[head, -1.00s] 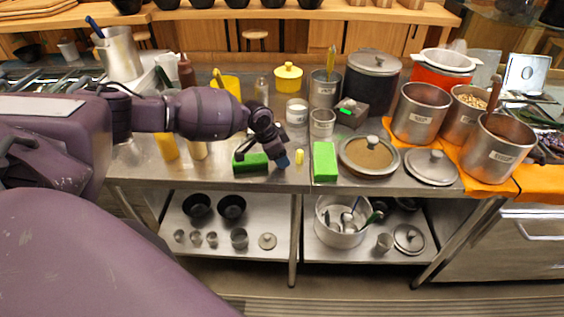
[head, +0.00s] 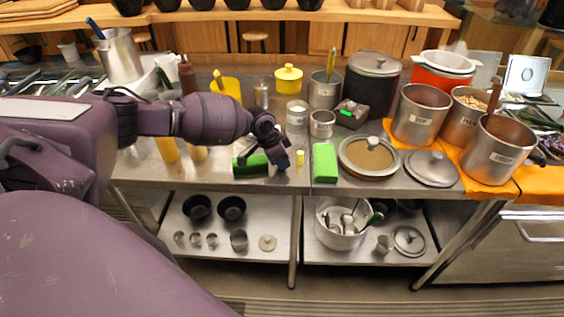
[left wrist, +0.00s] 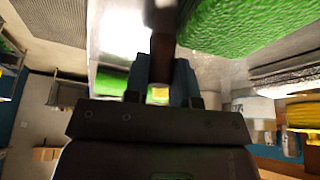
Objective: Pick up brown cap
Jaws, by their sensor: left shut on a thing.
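My left gripper (head: 284,163) is low over the front of the steel counter, beside a dark green block (head: 250,164) and left of a small yellow piece (head: 300,158). In the left wrist view, its fingers (left wrist: 162,85) are shut on a narrow dark brown piece (left wrist: 162,45), which appears to be the brown cap. The piece extends beyond the fingertips, and its full shape cannot be made out. In the head view the cap is hidden by the gripper. My right gripper is not in view.
A bright green block (head: 325,162) and a lidded pan (head: 369,157) stand to the right. Steel cups (head: 321,123), a yellow pot (head: 288,78) and a brown bottle (head: 187,75) stand behind. Large steel pots (head: 419,114) fill the right side. The counter's front edge is close.

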